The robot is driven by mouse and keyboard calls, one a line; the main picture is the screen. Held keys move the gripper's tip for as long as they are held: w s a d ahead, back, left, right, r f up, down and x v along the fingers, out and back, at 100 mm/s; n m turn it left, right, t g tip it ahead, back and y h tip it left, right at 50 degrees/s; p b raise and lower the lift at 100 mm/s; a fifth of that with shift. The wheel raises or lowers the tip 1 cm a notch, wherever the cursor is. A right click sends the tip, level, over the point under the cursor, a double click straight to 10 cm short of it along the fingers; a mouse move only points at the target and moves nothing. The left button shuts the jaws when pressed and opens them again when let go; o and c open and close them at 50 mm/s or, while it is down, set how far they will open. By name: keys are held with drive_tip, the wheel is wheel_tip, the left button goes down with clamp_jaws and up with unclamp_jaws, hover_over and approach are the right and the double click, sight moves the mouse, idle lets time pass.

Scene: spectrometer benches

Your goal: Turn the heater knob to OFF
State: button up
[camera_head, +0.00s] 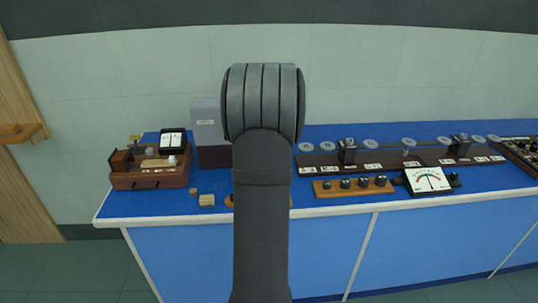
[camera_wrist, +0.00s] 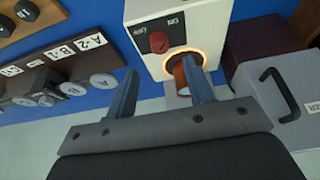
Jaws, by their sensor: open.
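In the wrist view, a white heater box (camera_wrist: 200,32) stands at top centre with a dark red round knob (camera_wrist: 158,42) on its face. A glowing orange ring (camera_wrist: 175,61) surrounds a round opening beside the knob. My gripper (camera_wrist: 158,67) is open and empty, its two blue-grey fingers spread below the knob and apart from it. The right finger partly covers the opening. In the head view my arm hides the heater and gripper.
In the wrist view, a grey box with a black handle (camera_wrist: 270,92) stands close on the right. A dark rack with labelled grey discs (camera_wrist: 60,65) lies left. In the head view, a dial meter (camera_head: 428,180) and a wooden instrument (camera_head: 150,168) stand on the blue bench (camera_head: 330,222).

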drive_tip(key=x, duration=0.7)
drive_tip(key=shift+w+f, duration=0.15)
drive_tip(key=shift+f, duration=0.05)
drive_tip(key=c, duration=1)
